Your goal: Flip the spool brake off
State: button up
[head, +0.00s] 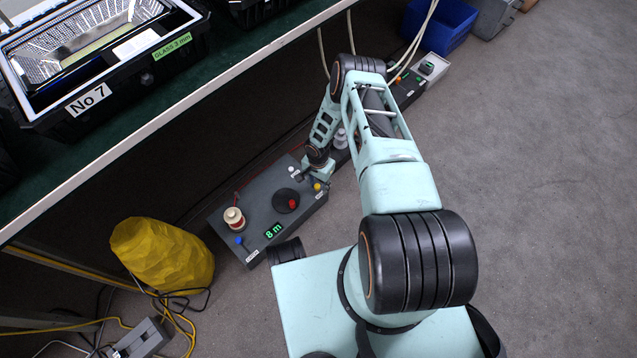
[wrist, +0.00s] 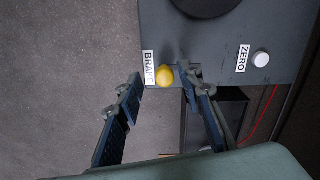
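The brake lever's yellow ball knob (wrist: 164,76) shows in the wrist view at the edge of a grey box (wrist: 215,45), over the end of the BRAKE label (wrist: 149,68). My gripper (wrist: 160,85) is open, with one finger on each side of the knob in the picture. The right fingertip overlaps the box edge; I cannot tell whether either finger touches the knob. In the head view the yellow knob (head: 317,187) is at the right end of the box (head: 255,200), close below my wrist. The lever's stem is hidden under the knob.
The box also carries a white button (wrist: 260,59) by the ZERO label, a black disc with a red knob (head: 292,204), a blue lever (head: 240,240), a cream spool (head: 234,217) and an "8 m" display (head: 273,231). A yellow sack (head: 160,255) stands left. Floor at right is clear.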

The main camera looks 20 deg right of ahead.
aim_at(318, 187)
notch_tip(318, 187, up, 12)
dwell(0.6)
dwell(0.5)
